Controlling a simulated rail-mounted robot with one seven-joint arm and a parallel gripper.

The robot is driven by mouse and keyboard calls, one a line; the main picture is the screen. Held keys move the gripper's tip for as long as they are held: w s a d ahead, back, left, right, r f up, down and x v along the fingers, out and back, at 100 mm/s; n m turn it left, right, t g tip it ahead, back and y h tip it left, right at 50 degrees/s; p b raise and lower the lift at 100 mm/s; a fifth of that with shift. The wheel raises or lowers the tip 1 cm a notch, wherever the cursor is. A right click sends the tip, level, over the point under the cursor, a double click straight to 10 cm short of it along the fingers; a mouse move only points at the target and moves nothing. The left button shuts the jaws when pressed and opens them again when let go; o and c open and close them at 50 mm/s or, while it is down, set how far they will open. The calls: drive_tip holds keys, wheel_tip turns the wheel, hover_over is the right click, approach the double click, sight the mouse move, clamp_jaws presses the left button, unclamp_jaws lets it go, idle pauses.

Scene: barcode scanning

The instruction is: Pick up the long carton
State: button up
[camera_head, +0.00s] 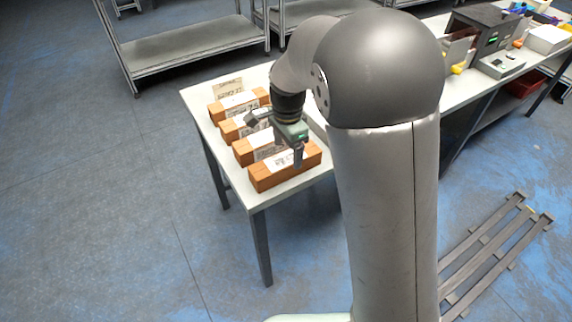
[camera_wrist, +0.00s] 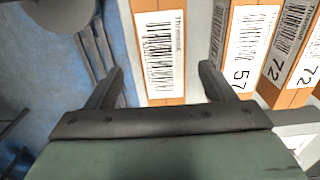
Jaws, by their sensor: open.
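Several long orange-brown cartons with white barcode labels lie side by side on a white table. The nearest long carton (camera_head: 285,172) lies by the table's front edge. My gripper (camera_head: 278,142) hangs over this end of the row, partly in front of the cartons. In the wrist view, my gripper (camera_wrist: 162,70) is open, with one finger on each side of a labelled carton (camera_wrist: 160,90). No grip on the carton shows. The carton's near end is hidden behind the gripper body. The head view does not clearly show the height of the fingers above the carton.
A neighbouring carton (camera_wrist: 240,55) lies close beside the right finger, with more cartons beyond it. The white table (camera_head: 197,97) ends just past the nearest carton. A slatted pallet (camera_head: 495,250) lies on the floor. Grey equipment (camera_head: 485,35) stands farther along the right.

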sight(286, 158)
drive_tip(key=f, duration=0.5)
drive_tip(key=shift+w+a, duration=0.1)
drive_tip(key=shift+a, duration=0.1)
drive_tip(key=c, duration=1.2)
drive_tip(key=shift+c, duration=1)
drive_tip(key=shift+r, duration=0.15)
